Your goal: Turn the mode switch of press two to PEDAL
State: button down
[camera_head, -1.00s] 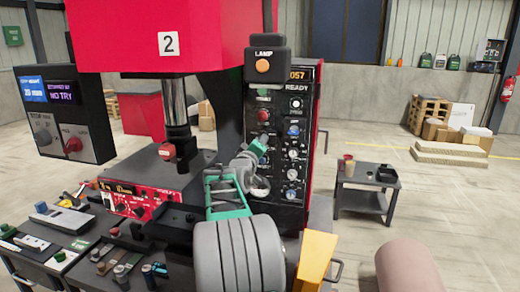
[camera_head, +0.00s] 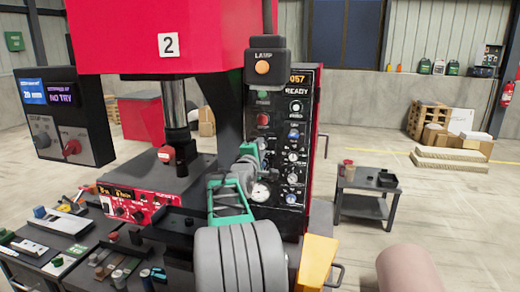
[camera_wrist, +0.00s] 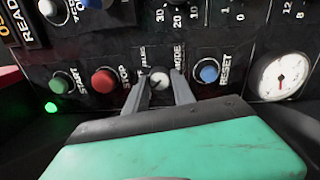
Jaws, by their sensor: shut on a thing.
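Press two is the red machine with a white "2" plate (camera_head: 171,44). Its black control panel (camera_head: 303,105) stands right of the press column. My gripper (camera_head: 254,148) is at the left edge of this panel and hides part of it. In the wrist view my gripper (camera_wrist: 160,88) has its two grey fingers on either side of the mode switch (camera_wrist: 160,78), a small round pale knob under the word MODE, and is shut on it. The knob's pointing direction is too small to tell.
In the wrist view a green START button (camera_wrist: 60,82) and red STOP button (camera_wrist: 104,80) sit left of the knob. A blue RESET button (camera_wrist: 208,72) and a gauge (camera_wrist: 283,77) sit right. A green light (camera_wrist: 51,107) glows. A small cart (camera_head: 364,190) stands right.

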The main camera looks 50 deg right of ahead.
dwell(0.3)
jog(key=c, duration=1.1)
grip_release()
jog(key=shift+o, duration=0.2)
jog(key=b+v, duration=0.2)
jog(key=v, duration=0.5)
jog(key=shift+s+a, duration=0.2)
jog(key=shift+a, duration=0.2)
